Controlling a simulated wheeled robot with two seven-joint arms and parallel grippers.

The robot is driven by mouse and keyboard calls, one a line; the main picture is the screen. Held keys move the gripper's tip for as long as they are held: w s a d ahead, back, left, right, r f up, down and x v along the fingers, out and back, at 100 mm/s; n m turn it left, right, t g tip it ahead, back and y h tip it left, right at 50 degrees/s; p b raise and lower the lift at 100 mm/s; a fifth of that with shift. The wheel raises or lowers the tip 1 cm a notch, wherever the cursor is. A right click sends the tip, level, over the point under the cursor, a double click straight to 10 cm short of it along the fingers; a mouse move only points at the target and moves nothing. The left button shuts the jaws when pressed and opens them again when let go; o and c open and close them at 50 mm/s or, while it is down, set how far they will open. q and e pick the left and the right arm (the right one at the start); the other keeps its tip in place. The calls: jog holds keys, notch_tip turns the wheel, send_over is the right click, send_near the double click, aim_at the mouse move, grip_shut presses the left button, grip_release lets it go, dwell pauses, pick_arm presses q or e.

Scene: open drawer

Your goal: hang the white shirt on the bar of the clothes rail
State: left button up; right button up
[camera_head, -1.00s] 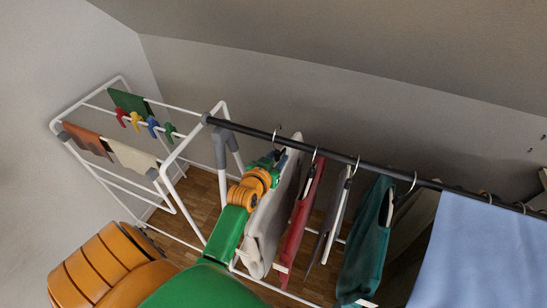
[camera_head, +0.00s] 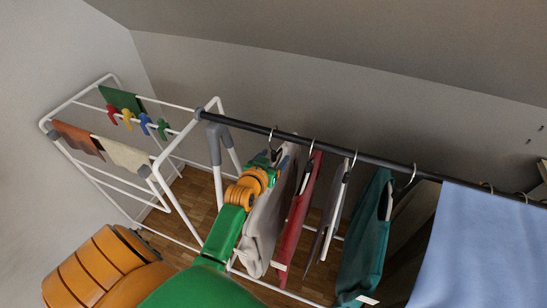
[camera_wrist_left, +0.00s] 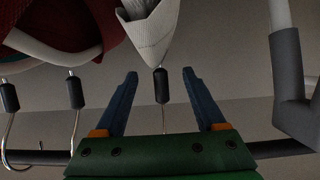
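The white shirt (camera_head: 262,228) hangs on a hanger near the left end of the clothes rail's dark bar (camera_head: 330,150). The hanger's hook (camera_head: 272,138) reaches up at the bar; its tip's seat is too small to be sure of. My left gripper (camera_head: 272,156) is at the hanger's neck, just below the bar. In the left wrist view, the left gripper's (camera_wrist_left: 160,88) blue fingers are spread, with the black hanger neck (camera_wrist_left: 162,86) between them and gaps on both sides. The shirt's white collar (camera_wrist_left: 152,32) shows beyond it. My right gripper is not in view.
A red garment (camera_head: 298,215), a dark grey one (camera_head: 328,212), a teal one (camera_head: 368,235) and a light blue cloth (camera_head: 485,245) hang to the right. A white drying rack (camera_head: 195,118) with clothespins stands left. The bar's left end is clear.

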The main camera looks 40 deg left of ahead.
pick_arm(q)
jog(key=shift+f, duration=0.1)
jog(key=p+v, duration=0.1)
jog(key=v, duration=0.6)
jog(key=shift+s, duration=0.2)
jog(key=shift+s+d+f, duration=0.1)
jog(key=shift+d+f, duration=0.05)
jog(key=shift+d, duration=0.2)
jog(key=s+d+f+m+g+h, duration=0.25)
jog(key=s+d+g, duration=0.25)
jog(key=s, duration=0.4)
jog(key=s+d+f+m+g+h, duration=0.1)
jog(key=s+d+f+m+g, duration=0.15)
jog(key=s+d+g, duration=0.5)
jog(key=s+a+f+t, duration=0.2)
jog(key=s+f, duration=0.1)
jog(key=f, duration=1.4)
jog(key=s+a+f+g, duration=0.1)
jog(key=s+a+f, duration=0.1)
jog(key=s+f, duration=0.9)
jog(key=shift+s, duration=0.8)
